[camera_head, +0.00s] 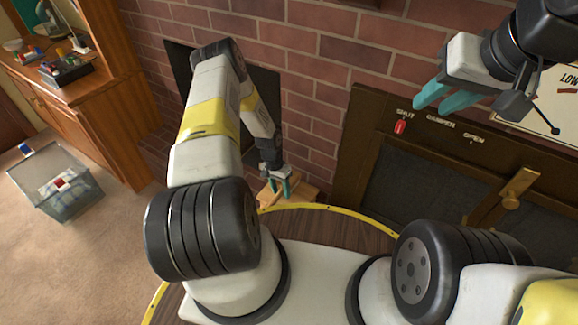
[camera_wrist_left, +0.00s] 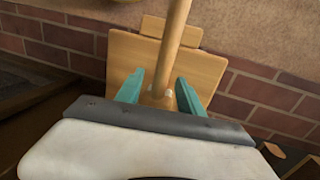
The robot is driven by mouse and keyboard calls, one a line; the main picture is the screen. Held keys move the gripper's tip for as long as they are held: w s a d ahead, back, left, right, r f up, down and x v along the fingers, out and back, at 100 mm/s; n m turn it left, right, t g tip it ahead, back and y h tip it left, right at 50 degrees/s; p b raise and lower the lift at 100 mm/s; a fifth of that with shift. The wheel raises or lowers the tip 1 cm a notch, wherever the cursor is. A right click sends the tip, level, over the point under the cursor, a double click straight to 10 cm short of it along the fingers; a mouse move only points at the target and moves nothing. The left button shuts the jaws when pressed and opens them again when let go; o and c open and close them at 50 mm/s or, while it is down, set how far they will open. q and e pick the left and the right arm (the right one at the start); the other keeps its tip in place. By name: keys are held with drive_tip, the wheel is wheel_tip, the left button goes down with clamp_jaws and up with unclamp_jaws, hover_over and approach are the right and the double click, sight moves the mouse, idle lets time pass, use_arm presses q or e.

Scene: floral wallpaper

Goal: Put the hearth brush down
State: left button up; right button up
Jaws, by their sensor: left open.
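The hearth brush appears to be the pale wooden shaft (camera_wrist_left: 174,35) in the left wrist view, running down between my left fingers. Its lower end is at a flat wooden board (camera_wrist_left: 125,55), and I cannot tell whether they are joined. My left gripper (camera_wrist_left: 162,92) is open, with one teal finger on each side of the shaft. In the head view my left gripper (camera_head: 284,188) is low by the brick wall, above the wooden board (camera_head: 302,190). No bristles can be made out. My right gripper (camera_head: 445,101) is open and empty, up at the right.
A brick wall (camera_head: 290,45) stands close behind the board. A dark fireplace front with a damper slider (camera_head: 400,127) and brass handle (camera_head: 518,188) is at right. A clear bin (camera_head: 75,200) stands on the carpet at left, near a wooden cabinet (camera_head: 110,110).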

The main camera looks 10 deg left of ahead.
use_arm(q)
wheel_tip(320, 180, up, 44)
drive_tip(key=a+n+t+y, duration=0.1)
drive_tip(key=t, duration=0.2)
drive_tip(key=s+d+r+n+t, duration=0.1)
drive_tip(key=s+d+r+t, duration=0.1)
drive_tip(key=s+r, duration=0.6)
drive_tip(key=s+d+r+n+t+h, duration=0.1)
drive_tip(key=s+d+r+t, duration=0.1)
drive_tip(key=s+r, duration=0.7)
drive_tip(key=s+d, duration=0.1)
drive_tip(key=s, duration=0.4)
drive_tip(key=shift+s, duration=0.15)
drive_tip(key=shift+o, duration=0.4)
drive_tip(key=shift+d, duration=0.1)
